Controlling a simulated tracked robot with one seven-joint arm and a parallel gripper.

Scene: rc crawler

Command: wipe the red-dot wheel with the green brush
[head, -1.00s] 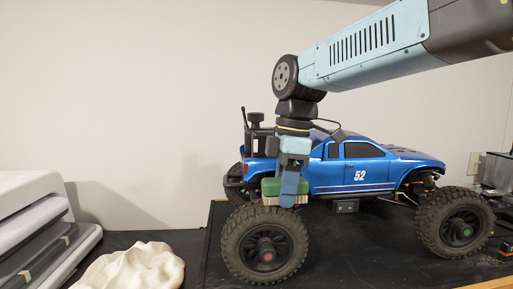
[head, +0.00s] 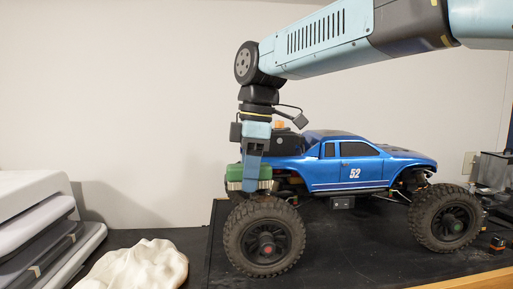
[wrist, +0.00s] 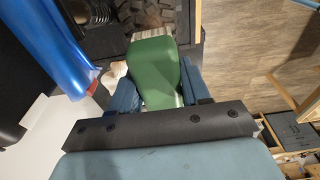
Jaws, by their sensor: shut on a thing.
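My gripper (head: 252,178) is shut on the green brush (head: 235,172), with its bristles facing down. The brush is just above the top of the red-dot wheel, and I cannot tell whether the bristles touch the tyre. The red-dot wheel (head: 264,238) is the left wheel of the blue car, with a knobbly black tyre and a red dot at its hub. In the wrist view the green brush (wrist: 154,72) sits between the blue fingers, and part of the tyre (wrist: 157,14) shows at the top.
The blue car (head: 375,168) with number 52 stands on a black mat (head: 350,262). Its right wheel (head: 445,218) has a green dot. A white cloth (head: 135,266) lies at left, beside stacked trays (head: 50,235). A dark box (head: 496,172) is at far right.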

